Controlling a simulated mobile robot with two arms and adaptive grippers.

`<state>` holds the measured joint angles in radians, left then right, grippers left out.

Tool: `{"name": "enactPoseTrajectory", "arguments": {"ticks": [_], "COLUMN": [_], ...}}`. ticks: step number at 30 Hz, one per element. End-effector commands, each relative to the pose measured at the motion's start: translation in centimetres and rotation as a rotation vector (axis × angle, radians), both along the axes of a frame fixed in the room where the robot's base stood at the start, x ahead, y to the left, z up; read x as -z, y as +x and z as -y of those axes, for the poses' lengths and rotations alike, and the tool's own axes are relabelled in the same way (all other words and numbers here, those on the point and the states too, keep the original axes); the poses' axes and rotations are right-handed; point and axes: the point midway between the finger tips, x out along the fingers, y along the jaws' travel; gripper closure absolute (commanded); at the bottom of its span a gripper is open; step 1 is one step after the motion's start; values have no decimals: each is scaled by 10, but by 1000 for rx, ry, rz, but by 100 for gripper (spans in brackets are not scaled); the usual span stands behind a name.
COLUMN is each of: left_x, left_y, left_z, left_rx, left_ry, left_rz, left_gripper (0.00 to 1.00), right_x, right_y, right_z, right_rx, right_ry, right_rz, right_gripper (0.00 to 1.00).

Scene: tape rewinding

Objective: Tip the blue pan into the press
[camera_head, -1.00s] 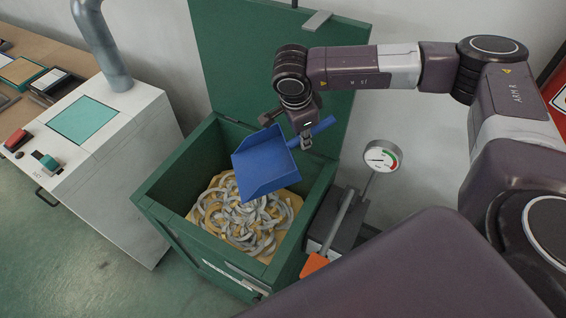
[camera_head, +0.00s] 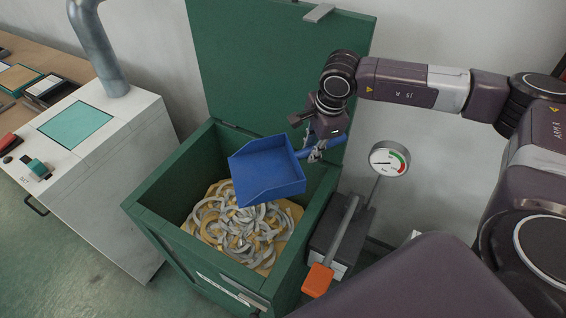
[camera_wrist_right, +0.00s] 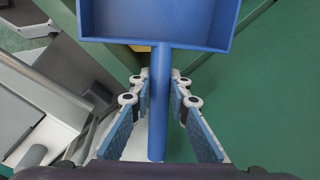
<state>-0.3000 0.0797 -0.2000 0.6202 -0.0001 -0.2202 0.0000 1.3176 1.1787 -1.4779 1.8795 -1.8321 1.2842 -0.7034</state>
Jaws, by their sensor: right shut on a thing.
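The blue pan (camera_head: 268,172) is over the open top of the green press (camera_head: 160,215), above the rings inside. Its inside looks empty in the head view, and its open edge faces the lower right. My right gripper (camera_head: 316,150) is shut on the pan's handle at the right rear of the press opening. In the right wrist view the handle (camera_wrist_right: 160,105) runs between the fingers (camera_wrist_right: 160,90), with the pan's tray (camera_wrist_right: 155,20) beyond. My left gripper is in neither view.
Several grey and tan rings (camera_head: 243,228) lie in the press. Its green lid (camera_head: 270,70) stands open behind. A gauge (camera_head: 388,160) and an orange-ended lever (camera_head: 318,280) are at its right. A white cabinet (camera_head: 120,190) with a pipe stands at the left.

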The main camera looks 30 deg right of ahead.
Motion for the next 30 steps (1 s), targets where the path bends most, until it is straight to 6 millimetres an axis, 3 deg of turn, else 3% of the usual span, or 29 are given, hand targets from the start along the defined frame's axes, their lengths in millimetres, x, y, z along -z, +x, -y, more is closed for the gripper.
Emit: {"name": "enactPoseTrajectory", "arguments": {"ticks": [13,30], "left_x": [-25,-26], "left_y": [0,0], "left_z": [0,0], "left_rx": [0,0], "left_ry": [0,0], "left_rz": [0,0], "left_gripper": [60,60], "right_x": [-46,-50], "right_y": [0,0], "right_z": [0,0], "right_rx": [1,0], "right_ry": [0,-1], "right_rz": [0,0], "right_gripper": [100,100]}}
